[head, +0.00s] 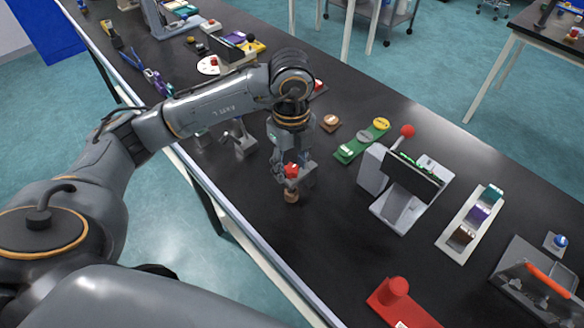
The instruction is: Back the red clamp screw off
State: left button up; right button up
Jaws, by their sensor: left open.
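My left gripper (290,178) points down over the near side of the black bench. It is open. A small red part (291,170), which looks like the red clamp screw, shows at its fingers. I cannot tell whether the fingers touch it. A light grey block (308,175) sits just right of the red part, and a brown round piece (291,196) shows just below the fingers. The gripper and wrist hide much of what stands behind them. My right gripper is not in view.
Right of the gripper stand a green strip (348,152) with round knobs, a grey device (392,207) with a red ball lever (407,130), and a white rack (452,242) with coloured blocks. Bench between is clear.

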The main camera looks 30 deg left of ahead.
pick_arm(q)
jog(key=shift+f+m+b, duration=0.2)
jog(key=shift+m+b, duration=0.2)
jog(key=shift+m, duration=0.4)
jog(key=shift+r+m+b, duration=0.1)
jog(key=shift+m+b, duration=0.2)
jog(key=shift+m, duration=0.6)
jog(key=m+b, duration=0.2)
jog(key=m, duration=0.1)
jog(key=shift+m+b, duration=0.3)
jog(key=shift+m, duration=0.5)
jog(key=shift+m+b, duration=0.6)
jog(key=shift+m, duration=0.2)
jog(key=shift+m+b, duration=0.4)
jog(key=shift+m, duration=0.3)
jog(key=shift+m+b, duration=0.3)
jog(key=shift+m, duration=0.5)
jog(key=m+b, duration=0.2)
jog(key=m, duration=0.1)
jog(key=shift+m, duration=0.5)
jog(key=shift+r+m, duration=0.1)
jog(key=shift+m, duration=0.2)
grip_shut()
jog(key=n, duration=0.4)
jog(key=shift+n, duration=0.3)
